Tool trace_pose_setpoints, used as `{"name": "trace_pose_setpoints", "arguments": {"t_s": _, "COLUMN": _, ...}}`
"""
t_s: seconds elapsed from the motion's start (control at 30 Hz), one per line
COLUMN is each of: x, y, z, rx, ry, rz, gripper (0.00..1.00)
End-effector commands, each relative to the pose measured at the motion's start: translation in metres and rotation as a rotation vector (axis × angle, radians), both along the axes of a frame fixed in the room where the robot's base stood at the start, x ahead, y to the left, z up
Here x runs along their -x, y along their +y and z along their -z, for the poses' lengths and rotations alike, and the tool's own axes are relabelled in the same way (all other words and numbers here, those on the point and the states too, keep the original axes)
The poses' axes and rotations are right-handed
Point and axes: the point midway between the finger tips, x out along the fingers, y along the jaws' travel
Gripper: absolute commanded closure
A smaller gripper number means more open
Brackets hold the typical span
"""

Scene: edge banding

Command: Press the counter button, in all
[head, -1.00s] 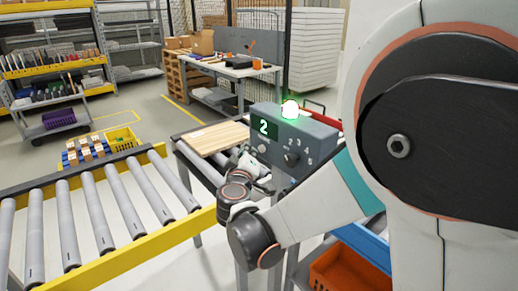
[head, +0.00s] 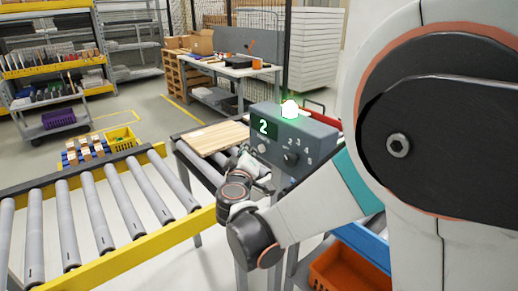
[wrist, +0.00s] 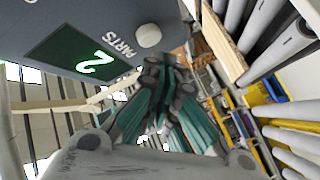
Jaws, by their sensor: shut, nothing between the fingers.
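In the wrist view the display (wrist: 76,52) also reads 2, and a round white button (wrist: 148,36) sits beside the word PARTS. My gripper (wrist: 166,72) is shut and empty, its teal fingers together just off the box face near the button. I see a gap in the picture, but cannot tell its depth. In the head view my gripper (head: 248,164) is small beside the box's left front, and the button is not clearly seen there.
A green lamp (head: 289,109) glows on top of the box, and a dark knob (head: 291,158) is on its face. A wooden board (head: 212,138) lies left of it. A roller conveyor (head: 100,210) fills the lower left. An orange bin (head: 345,272) stands below right.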

Motion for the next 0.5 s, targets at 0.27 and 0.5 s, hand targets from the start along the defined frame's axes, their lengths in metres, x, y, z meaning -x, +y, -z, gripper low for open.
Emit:
{"name": "trace_pose_setpoints", "arguments": {"t_s": 0.27, "x": -0.0026, "y": -0.0045, "z": 0.0001, "rx": 0.0, "ry": 0.0, "rz": 0.001, "gripper": 1.0}}
{"name": "trace_pose_setpoints", "arguments": {"t_s": 0.5, "x": -0.0045, "y": -0.0071, "z": -0.0003, "rx": 0.0, "ry": 0.0, "rz": 0.0, "gripper": 1.0}}
